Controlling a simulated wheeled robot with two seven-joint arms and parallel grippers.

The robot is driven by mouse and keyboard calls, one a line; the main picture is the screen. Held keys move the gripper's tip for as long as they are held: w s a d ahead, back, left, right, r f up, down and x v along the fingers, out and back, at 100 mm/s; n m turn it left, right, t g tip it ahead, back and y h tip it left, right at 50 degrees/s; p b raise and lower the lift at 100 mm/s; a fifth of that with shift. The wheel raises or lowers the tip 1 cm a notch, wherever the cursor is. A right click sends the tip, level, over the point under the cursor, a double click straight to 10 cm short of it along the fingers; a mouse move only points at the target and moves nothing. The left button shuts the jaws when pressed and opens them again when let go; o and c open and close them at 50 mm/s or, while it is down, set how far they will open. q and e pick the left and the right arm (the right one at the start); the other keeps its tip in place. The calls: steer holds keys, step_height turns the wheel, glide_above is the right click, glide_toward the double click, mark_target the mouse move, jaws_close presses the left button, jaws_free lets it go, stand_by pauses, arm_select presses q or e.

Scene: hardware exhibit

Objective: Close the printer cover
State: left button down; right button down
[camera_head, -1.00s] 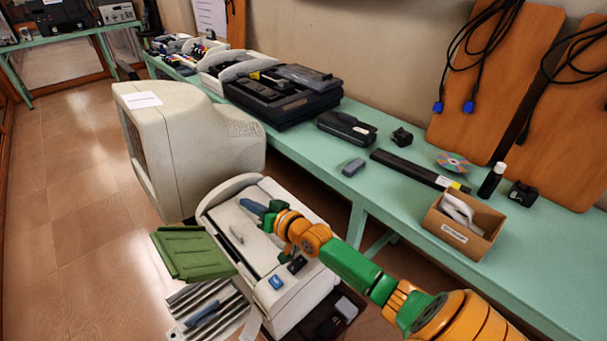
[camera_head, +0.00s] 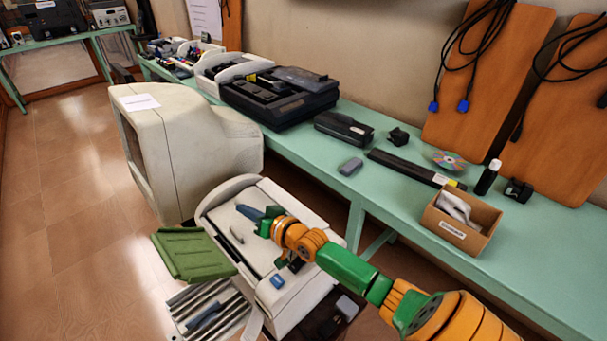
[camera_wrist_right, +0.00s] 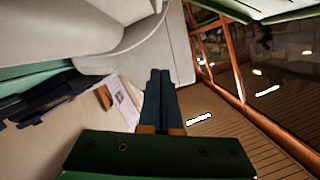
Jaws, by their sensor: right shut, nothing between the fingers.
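The printer (camera_head: 300,300) is a cream-white machine below and in front of the bench in the head view. Its top shows a pale recessed panel and small blue and dark buttons. A green ribbed flap (camera_head: 190,254) sticks out at its left side; I cannot tell whether this is the cover. My right gripper (camera_head: 246,211) is shut and empty, with its blue fingers over the printer's top, pointing left. I cannot tell if it touches. In the right wrist view its fingers (camera_wrist_right: 158,98) lie together, with pale casing beyond them. My left gripper is not in view.
A big beige monitor (camera_head: 185,145) stands just behind and left of the printer. The green bench (camera_head: 330,190) runs along the right, with a black device (camera_head: 280,95) and a cardboard box (camera_head: 460,222) on it. Wooden floor (camera_head: 85,230) is clear at left.

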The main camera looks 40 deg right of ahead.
steer(key=s+r+p, duration=0.4)
steer(key=s+r, duration=0.2)
steer(key=s, duration=0.4)
steer(key=s+a+f+n+g, duration=0.1)
steer(key=s+a+f+g, duration=0.1)
steer(key=s, duration=0.1)
steer(key=s+a+f+n+g, duration=0.1)
steer(key=s+a+f+g, duration=0.1)
steer(key=f, duration=0.1)
steer(key=s+a+f+n+g, duration=0.2)
steer(key=s+f, duration=0.1)
steer(key=shift+s+a+f, duration=0.15)
steer(key=shift+s, duration=0.2)
steer(key=s+f+n+g+h, duration=0.2)
steer(key=s+g, duration=0.4)
steer(key=s, duration=0.5)
step_height(320, 180, down, 16)
steer(key=s+g, duration=0.1)
steer(key=s, duration=0.1)
steer(key=s+d+f+g, duration=0.1)
steer(key=s+f, duration=1)
steer(key=s, duration=0.2)
steer(key=shift+d+n, duration=0.3)
steer(key=shift+f, duration=0.1)
